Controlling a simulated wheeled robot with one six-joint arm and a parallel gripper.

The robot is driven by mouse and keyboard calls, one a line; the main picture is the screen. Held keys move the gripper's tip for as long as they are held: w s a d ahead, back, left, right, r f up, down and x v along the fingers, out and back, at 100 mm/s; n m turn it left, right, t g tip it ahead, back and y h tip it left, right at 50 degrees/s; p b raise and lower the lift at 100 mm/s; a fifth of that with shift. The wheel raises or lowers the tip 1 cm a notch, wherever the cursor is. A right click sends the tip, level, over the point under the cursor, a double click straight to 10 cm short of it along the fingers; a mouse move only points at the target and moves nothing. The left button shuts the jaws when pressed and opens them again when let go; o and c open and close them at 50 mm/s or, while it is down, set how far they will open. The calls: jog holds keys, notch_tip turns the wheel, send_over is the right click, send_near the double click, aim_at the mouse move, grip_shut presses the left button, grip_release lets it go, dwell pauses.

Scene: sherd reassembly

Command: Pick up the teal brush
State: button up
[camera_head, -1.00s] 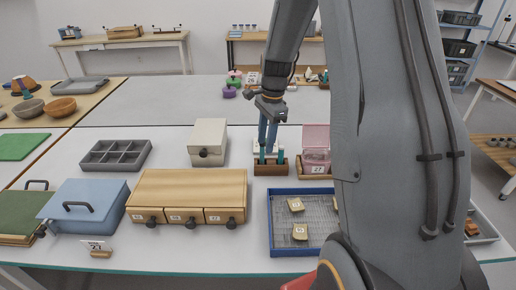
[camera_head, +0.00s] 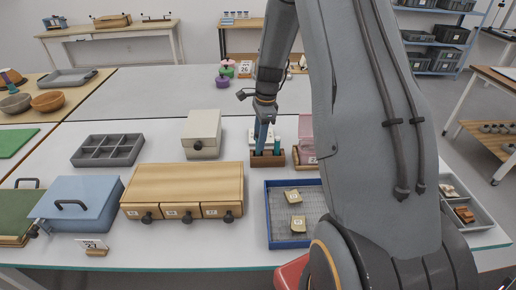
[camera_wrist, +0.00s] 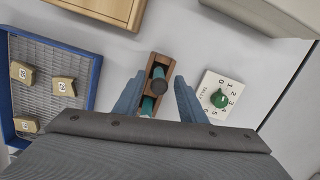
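A brown wooden holder (camera_head: 267,160) stands near the middle of the white table and bears teal sticks. A teal brush handle (camera_head: 277,146) rises from its right side. In the wrist view the holder (camera_wrist: 152,61) lies below my gripper, with teal (camera_wrist: 147,107) showing at both ends and a dark round top (camera_wrist: 159,86) between my fingers. My gripper (camera_wrist: 159,80) is open, its blue fingers on either side of that top. In the head view my gripper (camera_head: 262,134) points down at the holder and hides its left part. I cannot tell whether the fingers touch anything.
A white numbered dial card with a green knob (camera_wrist: 220,98) is right of the holder in the wrist view. A blue-rimmed tray (camera_head: 268,215) with labelled sherds, a pink box (camera_head: 307,150), a cream box (camera_head: 202,132) and a wooden drawer chest (camera_head: 185,185) stand close around.

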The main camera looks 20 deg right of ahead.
aim_at(256, 156)
jog(key=shift+a+f+p, duration=0.15)
jog(key=shift+f+p, duration=0.05)
jog(key=shift+f, duration=0.65)
jog(key=shift+a+f+p, duration=0.15)
jog(key=shift+f+p, duration=0.05)
jog(key=shift+f, duration=0.6)
grip_shut()
